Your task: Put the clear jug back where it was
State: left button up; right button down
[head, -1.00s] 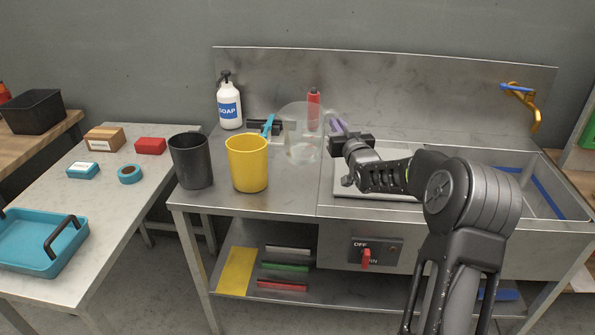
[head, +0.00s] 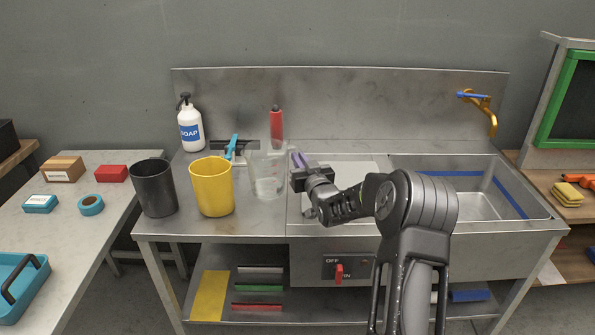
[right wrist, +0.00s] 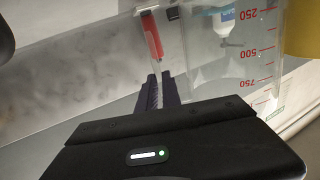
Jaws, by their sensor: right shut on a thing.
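The clear jug (head: 268,178) is upright over the left part of the steel counter, just right of the yellow cup (head: 213,187). I cannot tell whether its base touches the counter. In the right wrist view the jug (right wrist: 232,62) shows red volume marks. My right gripper (head: 298,168) is at the jug's right side, shut on it, probably at its handle; its dark fingers (right wrist: 160,92) show beside the jug wall. The exact grip is partly hidden. My left gripper is not in view.
A dark cup (head: 154,188) stands left of the yellow cup. Behind are a soap bottle (head: 190,128), a blue-handled tool (head: 231,147) and a red object (head: 277,128). A pale board (head: 345,170) lies right of the jug, before the sink (head: 455,200).

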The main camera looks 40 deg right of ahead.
notch_tip(320, 180, down, 4)
jog(key=shift+r+p, duration=0.2)
jog(key=shift+p, duration=0.1)
dwell(0.3)
jog(key=shift+f, duration=0.2)
jog(key=c, duration=1.5)
grip_release()
jog(key=shift+c, duration=0.2)
